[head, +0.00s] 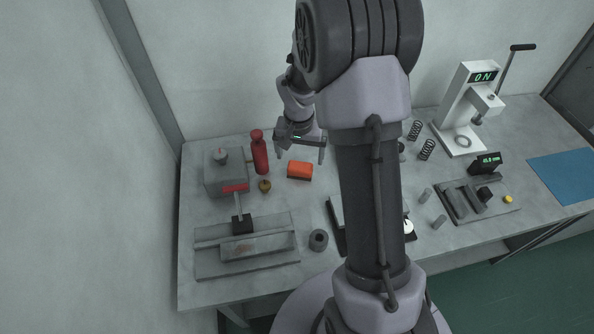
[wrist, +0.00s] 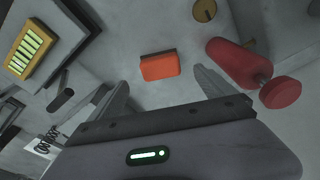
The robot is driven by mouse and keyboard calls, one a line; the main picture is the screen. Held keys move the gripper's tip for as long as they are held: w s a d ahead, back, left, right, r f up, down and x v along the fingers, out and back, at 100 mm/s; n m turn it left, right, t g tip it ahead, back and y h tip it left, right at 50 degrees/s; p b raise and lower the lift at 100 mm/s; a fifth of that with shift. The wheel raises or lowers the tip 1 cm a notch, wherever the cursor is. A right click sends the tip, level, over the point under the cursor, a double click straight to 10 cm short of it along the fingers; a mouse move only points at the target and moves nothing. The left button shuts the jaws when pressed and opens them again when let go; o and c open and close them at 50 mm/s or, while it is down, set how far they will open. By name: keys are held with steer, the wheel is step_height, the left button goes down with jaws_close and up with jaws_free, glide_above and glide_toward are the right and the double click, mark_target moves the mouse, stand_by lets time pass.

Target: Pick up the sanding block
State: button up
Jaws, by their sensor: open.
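The sanding block looks to be the small orange block with a dark side (head: 300,170), lying on the grey table at the back left of centre. In the wrist view the orange block (wrist: 160,66) lies ahead of and between my fingertips, with bare table around it. My gripper (head: 301,152) is above the table, near the block and apart from it. In the wrist view my gripper (wrist: 163,82) has its two fingers spread wide with nothing between them.
A red bottle (head: 259,152) stands left of the block, beside a grey box machine (head: 226,175). A small brass knob (head: 264,185) lies near it. A grey fixture (head: 247,246) and a dark ring (head: 318,240) are nearer the front. A white press (head: 464,110) stands at right.

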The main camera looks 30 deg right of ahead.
mark_target(300, 166)
steer(key=f+b, duration=0.1)
steer(key=f, duration=0.1)
steer(key=f+b, duration=0.1)
steer(key=f, duration=0.2)
steer(key=f+b, duration=0.1)
steer(key=f, duration=0.1)
steer(key=shift+w+d+f, duration=0.25)
steer(key=shift+w, duration=0.15)
steer(key=shift+r, duration=0.2)
